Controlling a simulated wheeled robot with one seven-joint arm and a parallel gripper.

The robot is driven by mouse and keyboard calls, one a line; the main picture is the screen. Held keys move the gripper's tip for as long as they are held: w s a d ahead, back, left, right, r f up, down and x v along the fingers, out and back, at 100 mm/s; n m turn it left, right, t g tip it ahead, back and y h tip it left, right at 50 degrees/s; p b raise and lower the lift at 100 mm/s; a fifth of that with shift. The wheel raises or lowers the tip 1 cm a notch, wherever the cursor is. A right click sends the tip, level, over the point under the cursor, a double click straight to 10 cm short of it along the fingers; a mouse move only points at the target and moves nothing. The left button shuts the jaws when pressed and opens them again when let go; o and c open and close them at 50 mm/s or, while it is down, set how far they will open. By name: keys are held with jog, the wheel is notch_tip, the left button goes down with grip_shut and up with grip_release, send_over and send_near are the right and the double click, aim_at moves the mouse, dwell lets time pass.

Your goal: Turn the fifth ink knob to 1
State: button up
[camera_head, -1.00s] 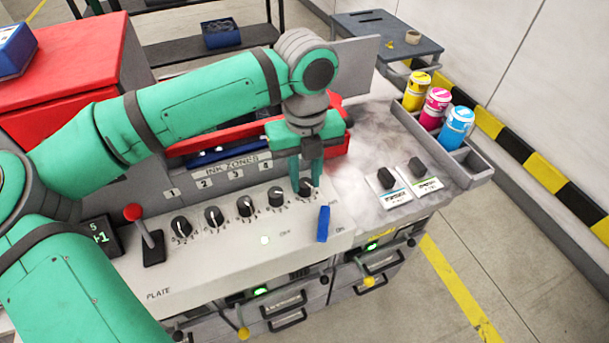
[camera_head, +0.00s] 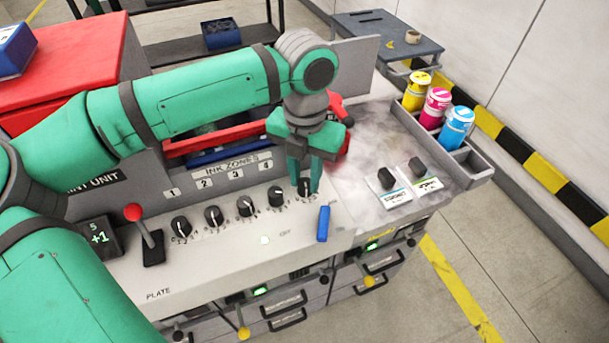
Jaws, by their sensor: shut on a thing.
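The ink knobs stand in a row on the pale control panel (camera_head: 210,268) below the "INK ZONES" label. The fifth ink knob (camera_head: 305,186) is the black one at the right end of the row. My gripper (camera_head: 304,186) points down at it, with its green fingers shut on it from both sides and partly hiding it. The fourth knob (camera_head: 276,196) is just to its left. A small dark display (camera_head: 98,237) at the left shows "5" and "+1" in green. The knob's own pointer and scale are too small to read.
A blue lever (camera_head: 323,223) stands close to the right of the fifth knob. A red-topped lever (camera_head: 147,235) is at the panel's left. Two black knobs (camera_head: 387,178) and several ink bottles (camera_head: 436,108) are farther right.

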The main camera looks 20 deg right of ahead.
aim_at(305, 182)
jog(key=shift+m, duration=1.6)
jog(key=o, duration=1)
jog(key=shift+o, duration=0.2)
jog(key=shift+r, duration=0.1)
notch_tip(305, 182, up, 11)
jog(key=shift+f, duration=0.2)
